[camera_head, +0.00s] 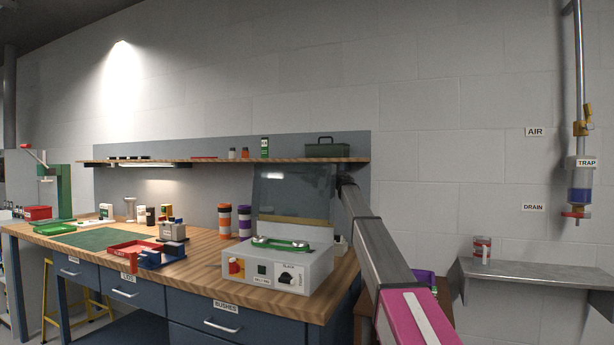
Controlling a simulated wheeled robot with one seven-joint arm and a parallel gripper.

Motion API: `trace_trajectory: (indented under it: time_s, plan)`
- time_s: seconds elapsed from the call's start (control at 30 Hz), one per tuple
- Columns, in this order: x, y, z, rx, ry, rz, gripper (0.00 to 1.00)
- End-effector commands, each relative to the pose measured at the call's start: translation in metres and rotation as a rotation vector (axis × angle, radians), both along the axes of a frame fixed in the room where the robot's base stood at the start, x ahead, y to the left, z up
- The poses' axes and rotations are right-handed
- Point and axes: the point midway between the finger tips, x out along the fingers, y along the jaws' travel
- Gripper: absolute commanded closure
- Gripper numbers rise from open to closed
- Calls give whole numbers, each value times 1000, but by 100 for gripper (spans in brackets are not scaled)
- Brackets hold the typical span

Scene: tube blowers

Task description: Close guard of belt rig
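The belt rig (277,272) is a light grey box on the right end of the workbench, with a red knob on a yellow plate, a small dark panel and a black dial on its front. A green belt loop (281,244) lies on its top. Its clear, smoky guard (294,195) stands raised and nearly upright at the back of the box. My arm reaches in from the lower right, and its dark end, my gripper (338,177), is at the guard's upper right edge. The fingers are not clear there; I cannot tell whether they touch the guard.
Orange- and purple-lidded jars (224,219) stand left of the rig. A red tray (132,249) and a blue fixture (160,257) lie further left on the workbench (205,262). A shelf (220,161) with a green toolbox (327,149) runs behind. A metal wall shelf (535,277) is at right.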

Motion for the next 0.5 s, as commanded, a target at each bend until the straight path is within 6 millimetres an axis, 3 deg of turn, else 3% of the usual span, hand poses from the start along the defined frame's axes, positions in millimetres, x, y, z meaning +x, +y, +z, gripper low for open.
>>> trace_trajectory:
  time_s: [0.17, 0.27, 0.3, 0.5]
  plan:
    - [0, 0, 0, 0, 0, 0, 62]
    - [0, 0, 0, 0, 0, 0, 94]
    - [0, 0, 0, 1, 0, -1, 100]
    - [-1, 0, 1, 1, -1, 0, 100]
